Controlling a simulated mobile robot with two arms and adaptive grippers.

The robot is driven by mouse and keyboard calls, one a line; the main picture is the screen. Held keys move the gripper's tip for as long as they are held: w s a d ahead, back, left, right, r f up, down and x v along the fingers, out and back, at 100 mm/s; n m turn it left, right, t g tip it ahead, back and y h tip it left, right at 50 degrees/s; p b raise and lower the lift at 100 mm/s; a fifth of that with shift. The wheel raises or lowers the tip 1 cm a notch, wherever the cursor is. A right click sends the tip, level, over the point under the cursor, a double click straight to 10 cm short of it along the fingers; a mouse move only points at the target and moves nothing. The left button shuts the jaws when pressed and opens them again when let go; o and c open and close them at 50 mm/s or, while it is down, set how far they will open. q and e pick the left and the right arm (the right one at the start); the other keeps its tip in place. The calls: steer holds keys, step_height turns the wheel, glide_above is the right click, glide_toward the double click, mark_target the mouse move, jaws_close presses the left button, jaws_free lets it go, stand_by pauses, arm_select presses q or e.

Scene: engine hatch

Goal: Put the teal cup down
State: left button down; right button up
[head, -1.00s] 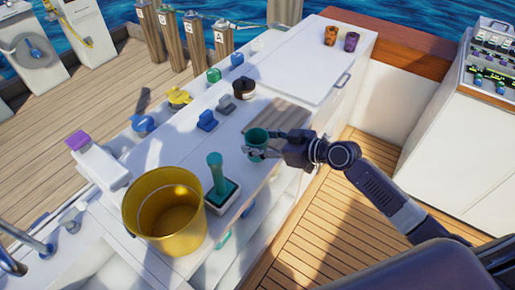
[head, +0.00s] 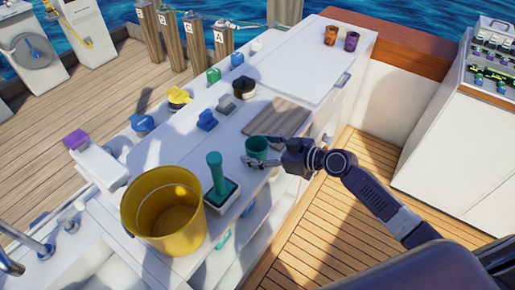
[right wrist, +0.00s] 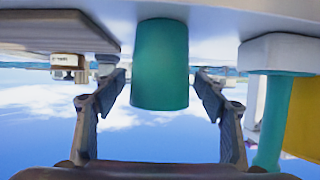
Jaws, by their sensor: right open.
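The teal cup (head: 257,147) stands upright on the white counter (head: 262,192), close to its front edge, between a wooden board and a teal-handled tool. My right gripper (head: 262,160) is open at the cup, low beside it, with a finger on either side. In the right wrist view, which is upside down, the cup (right wrist: 160,65) has its base on the white surface, and gaps show between it and both fingers of the right gripper (right wrist: 160,85). My left gripper is not in view.
The wooden board (head: 276,117) lies just behind the cup. The teal-handled tool (head: 216,175) and a yellow bucket (head: 135,215) stand to the left. Orange (head: 331,35) and purple (head: 351,41) cups stand at the far end. Bare counter lies between them and the board.

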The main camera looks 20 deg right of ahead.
steer(key=shift+r, duration=0.15)
steer(key=shift+s+d, duration=0.2)
steer(key=shift+d, duration=0.05)
steer(key=b+v, duration=0.2)
steer(key=v, duration=0.9)
steer(key=shift+s+r, duration=0.15)
steer(key=shift+r, duration=0.1)
